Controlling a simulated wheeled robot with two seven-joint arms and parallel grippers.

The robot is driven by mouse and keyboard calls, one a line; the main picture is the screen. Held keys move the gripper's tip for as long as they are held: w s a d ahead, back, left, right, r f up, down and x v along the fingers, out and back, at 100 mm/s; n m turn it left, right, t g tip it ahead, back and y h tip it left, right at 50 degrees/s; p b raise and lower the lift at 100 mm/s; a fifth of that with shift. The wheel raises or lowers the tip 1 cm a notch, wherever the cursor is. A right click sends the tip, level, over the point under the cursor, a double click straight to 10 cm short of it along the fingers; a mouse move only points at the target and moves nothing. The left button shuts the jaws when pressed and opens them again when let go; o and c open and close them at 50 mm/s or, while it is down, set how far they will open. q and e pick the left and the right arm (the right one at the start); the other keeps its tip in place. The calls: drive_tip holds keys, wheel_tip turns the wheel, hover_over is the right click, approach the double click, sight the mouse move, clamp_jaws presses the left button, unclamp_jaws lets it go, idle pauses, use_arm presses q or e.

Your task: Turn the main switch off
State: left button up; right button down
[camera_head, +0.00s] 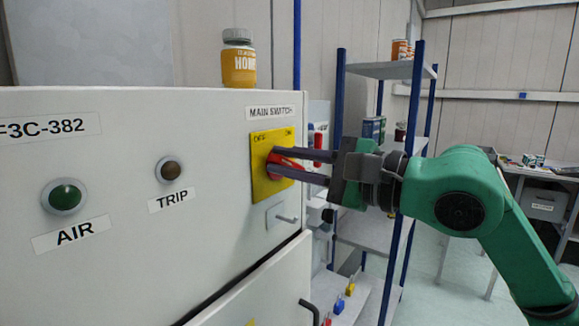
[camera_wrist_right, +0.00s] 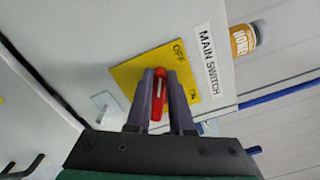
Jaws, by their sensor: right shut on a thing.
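The main switch is a red handle (camera_head: 287,160) on a yellow plate (camera_head: 264,187) on the cabinet front, under the MAIN SWITCH label. The plate reads OFF on its left and ON on its right. My right gripper (camera_head: 273,160) reaches in from the right, with its two dark fingers around the red handle. In the right wrist view the red handle (camera_wrist_right: 159,92) sits between the fingers of the right gripper (camera_wrist_right: 161,75). The fingers partly hide the handle, so its exact angle is hard to read. My left gripper is not in view.
The pale cabinet (camera_head: 130,125) carries a green AIR lamp (camera_head: 64,197) and a dark TRIP lamp (camera_head: 170,170). A small latch (camera_head: 283,216) sits below the plate. A yellow jar (camera_head: 238,60) stands on top. Shelving (camera_head: 390,69) stands behind my right arm.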

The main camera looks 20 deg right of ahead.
drive_tip(key=n, duration=0.2)
drive_tip(key=f+n+b, duration=0.1)
drive_tip(key=n+b, duration=0.1)
drive_tip(key=n, duration=0.1)
drive_tip(key=shift+s+a+f+n, duration=0.1)
drive_tip(key=shift+a+f+n, duration=0.05)
drive_tip(key=shift+f+n, duration=0.15)
idle(0.4)
drive_tip(key=c, duration=0.8)
unclamp_jaws()
drive_tip(key=b+v, duration=0.7)
drive_tip(key=v, duration=0.7)
drive_tip(key=shift+s+b, duration=0.3)
drive_tip(key=shift+b, duration=0.1)
